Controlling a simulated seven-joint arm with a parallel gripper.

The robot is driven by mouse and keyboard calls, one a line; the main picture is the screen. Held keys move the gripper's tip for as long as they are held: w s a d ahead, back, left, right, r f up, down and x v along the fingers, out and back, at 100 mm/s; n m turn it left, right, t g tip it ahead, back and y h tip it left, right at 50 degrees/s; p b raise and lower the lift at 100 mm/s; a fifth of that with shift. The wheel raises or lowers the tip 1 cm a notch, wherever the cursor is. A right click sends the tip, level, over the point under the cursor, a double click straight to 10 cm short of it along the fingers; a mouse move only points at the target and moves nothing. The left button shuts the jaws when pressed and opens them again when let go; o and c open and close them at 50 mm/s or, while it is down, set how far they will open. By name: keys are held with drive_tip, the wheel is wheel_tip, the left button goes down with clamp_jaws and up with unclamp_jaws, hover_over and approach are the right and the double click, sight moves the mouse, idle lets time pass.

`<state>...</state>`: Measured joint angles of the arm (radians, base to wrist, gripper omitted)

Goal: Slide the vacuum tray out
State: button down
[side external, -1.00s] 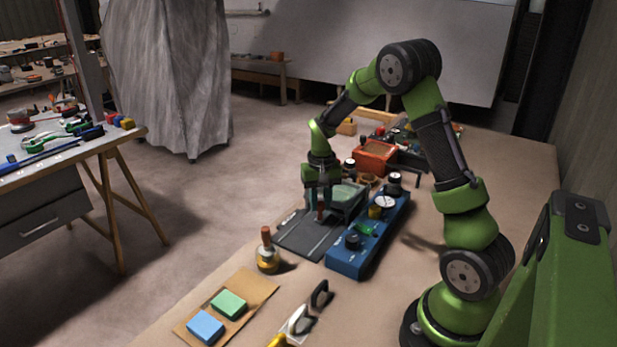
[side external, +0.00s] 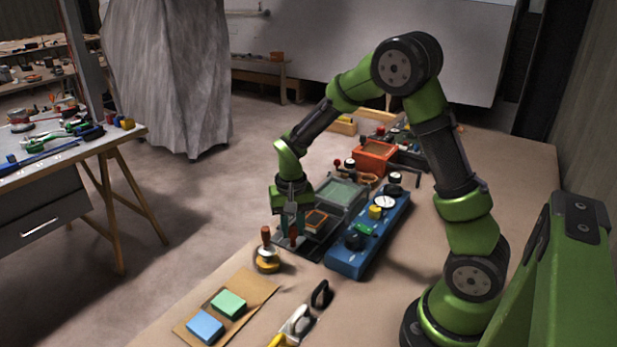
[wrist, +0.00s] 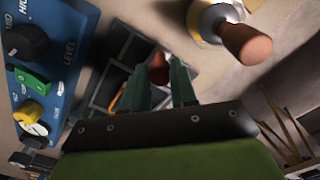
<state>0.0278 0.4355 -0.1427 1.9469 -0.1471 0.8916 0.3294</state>
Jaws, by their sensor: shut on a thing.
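My gripper (side external: 291,228) is shut on the red-brown handle (side external: 293,238) at the front of the vacuum tray. The handle shows between the green fingers (wrist: 165,88) in the wrist view. The dark vacuum tray (side external: 323,238) extends out of its housing (side external: 342,192), which has a pale greenish top panel. An orange-edged piece (side external: 317,219) lies in the tray, partly hidden by my gripper. In the wrist view, the tray's dark divided surface (wrist: 108,50) shows left of my fingers.
A blue control box (side external: 365,240) with knobs stands close to the tray's right. A brass-coloured tool with a wooden knob (side external: 266,252) stands just left of my gripper and close to it. Green and blue blocks (side external: 228,304) lie on a board nearer the camera.

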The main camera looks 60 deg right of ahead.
drive_tip(key=c, duration=1.2)
unclamp_jaws()
drive_tip(key=shift+o, duration=0.2)
drive_tip(key=shift+r, duration=0.1)
wheel_tip(320, 180, up, 17)
drive_tip(key=shift+d, duration=0.1)
drive_tip(key=s+a+r+n+t+y, duration=0.2)
drive_tip(key=s+a+n+t, duration=0.3)
drive_tip(key=s, duration=1)
drive_tip(key=a+t, duration=0.2)
drive_tip(key=a, duration=0.2)
